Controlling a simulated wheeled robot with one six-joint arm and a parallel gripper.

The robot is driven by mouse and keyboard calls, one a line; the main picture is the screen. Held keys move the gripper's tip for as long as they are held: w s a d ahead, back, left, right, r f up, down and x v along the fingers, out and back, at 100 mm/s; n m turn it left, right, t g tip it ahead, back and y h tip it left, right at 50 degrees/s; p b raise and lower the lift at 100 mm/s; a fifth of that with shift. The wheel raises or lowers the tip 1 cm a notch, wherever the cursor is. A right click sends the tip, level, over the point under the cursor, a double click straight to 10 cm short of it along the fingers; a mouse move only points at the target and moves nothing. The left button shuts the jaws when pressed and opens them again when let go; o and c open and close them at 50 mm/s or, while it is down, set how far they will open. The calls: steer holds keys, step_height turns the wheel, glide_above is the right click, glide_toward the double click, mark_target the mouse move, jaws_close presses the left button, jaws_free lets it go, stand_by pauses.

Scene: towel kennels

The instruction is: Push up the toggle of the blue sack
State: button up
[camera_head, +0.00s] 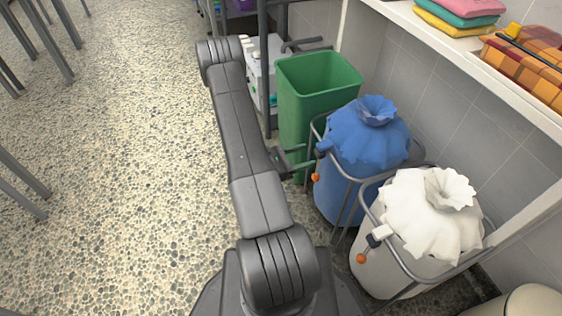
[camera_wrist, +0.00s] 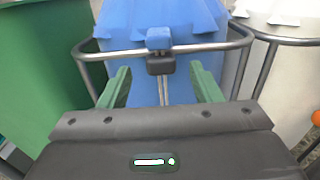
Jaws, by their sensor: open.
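The blue sack (camera_head: 368,140) hangs gathered in a wire frame in the head view. It fills the upper middle of the wrist view (camera_wrist: 200,20). Its toggle, a small dark block (camera_wrist: 160,64), is under a blue tab (camera_wrist: 158,38) at the frame's front rail, with two thin cords running down from it. An orange bead (camera_head: 315,177) hangs below in the head view. My gripper (camera_wrist: 160,74) is open, its green fingers pointing at the sack. The toggle appears between the fingertips, with gaps either side; depth and contact are unclear. In the head view the gripper (camera_head: 297,164) is partly hidden.
A green bin (camera_head: 300,105) stands close left of the blue sack. A white sack (camera_head: 425,215) with its own orange bead (camera_head: 361,258) stands to the right. A shelf (camera_head: 470,50) with folded towels overhangs behind.

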steer(key=p+v, duration=0.1)
steer(key=v, duration=0.6)
steer(key=shift+a, duration=0.2)
steer(key=shift+s, duration=0.1)
steer(key=shift+f, duration=0.35)
steer(key=c, duration=0.6)
steer(key=f+h+b, duration=0.1)
steer(key=f+b, duration=0.1)
steer(key=f, duration=0.1)
steer(key=d+f+b, duration=0.1)
steer(key=f+b, duration=0.1)
steer(key=f, duration=0.1)
steer(key=w+f+t+h+b, duration=0.1)
steer(key=f+b, duration=0.1)
steer(key=f, duration=0.2)
steer(key=shift+d+h, duration=0.3)
steer(key=shift+d, duration=0.05)
jaws_close()
steer(key=shift+b+x, duration=1.45)
steer(key=shift+x, duration=3.6)
steer(key=shift+s+r+b, duration=0.1)
steer(key=shift+r+b, duration=0.35)
steer(key=shift+r, duration=1.4)
